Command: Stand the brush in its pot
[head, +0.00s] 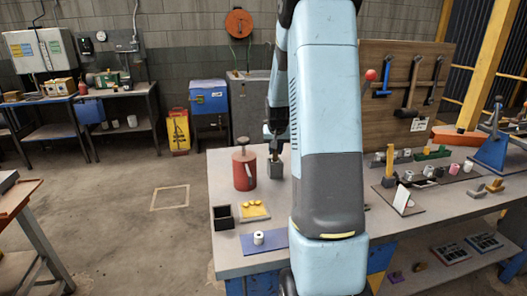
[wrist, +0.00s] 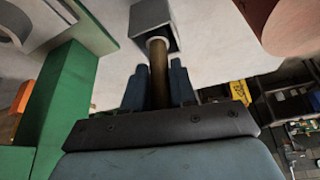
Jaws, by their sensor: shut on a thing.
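My gripper (head: 275,138) is over the left part of the bench, pointing down, right above the grey square pot (head: 275,168). In the wrist view my gripper (wrist: 158,84) is shut on the brown handle of the brush (wrist: 158,70). The brush has a pale collar at its far end, in line with the mouth of the hollow pot (wrist: 148,14). The brush tip is hidden, and I cannot tell how deep it sits in the pot. The pot stands upright on the bench.
A red canister (head: 244,172) stands close left of the pot; its side shows in the wrist view (wrist: 285,22). A black box (head: 223,217), a yellow tray (head: 254,210) and a blue mat (head: 264,242) lie nearer. A green block (wrist: 72,95) is beside my gripper.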

